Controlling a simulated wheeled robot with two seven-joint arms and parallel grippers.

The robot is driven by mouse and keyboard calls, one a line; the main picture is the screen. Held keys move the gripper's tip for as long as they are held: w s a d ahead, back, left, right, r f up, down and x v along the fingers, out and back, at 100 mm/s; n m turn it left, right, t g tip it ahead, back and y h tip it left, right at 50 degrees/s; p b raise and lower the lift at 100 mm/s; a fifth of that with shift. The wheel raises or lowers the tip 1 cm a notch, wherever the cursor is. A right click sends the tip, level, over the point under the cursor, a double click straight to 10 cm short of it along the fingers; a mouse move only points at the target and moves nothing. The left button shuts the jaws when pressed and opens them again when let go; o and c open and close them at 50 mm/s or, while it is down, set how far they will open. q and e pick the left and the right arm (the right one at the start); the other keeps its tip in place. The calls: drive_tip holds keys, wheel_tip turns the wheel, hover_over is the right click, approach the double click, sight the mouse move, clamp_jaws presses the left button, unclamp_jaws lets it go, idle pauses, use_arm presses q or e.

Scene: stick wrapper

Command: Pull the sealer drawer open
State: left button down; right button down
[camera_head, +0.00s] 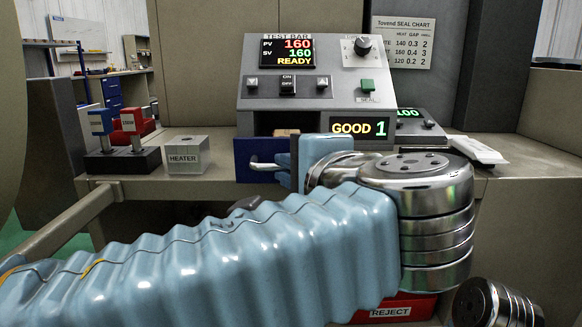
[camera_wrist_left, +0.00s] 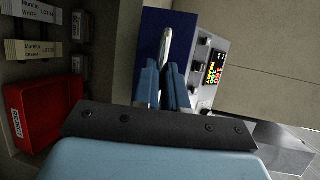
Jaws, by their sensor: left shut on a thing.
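The sealer (camera_head: 285,80) is a grey machine with a lit panel reading 160 and READY. Its dark blue drawer front (camera_head: 243,172) is low on the machine, with a dark gap above it and a small brown thing (camera_head: 287,132) showing there. The drawer seems to stand partly out; how far is hard to tell. My left gripper (camera_head: 283,164) is shut on the drawer's metal handle (camera_head: 263,164). In the left wrist view, the blue fingers (camera_wrist_left: 167,85) hold the pale handle (camera_wrist_left: 167,45) against the blue front (camera_wrist_left: 150,28). My right gripper is not in view.
A HEATER block (camera_head: 188,156) and a stand with blue and red pieces (camera_head: 122,160) are left of the sealer. A red REJECT bin (camera_head: 400,308) is below the bench.

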use_arm(q)
drive_tip(key=shift+s+d+f, duration=0.1)
drive_tip(key=shift+s+f, duration=0.05)
drive_tip(key=c, duration=1.3)
unclamp_jaws()
drive_tip(key=shift+s, duration=0.2)
drive_tip(key=shift+o, duration=0.6)
drive_tip(key=shift+w, duration=0.1)
drive_tip(key=p+v, duration=0.1)
drive_tip(key=v, duration=1.2)
drive_tip(key=shift+s+r+p, duration=0.25)
drive_tip(key=shift+s+p, duration=0.1)
drive_tip(key=shift+p, duration=0.05)
drive_tip(key=shift+d, duration=0.1)
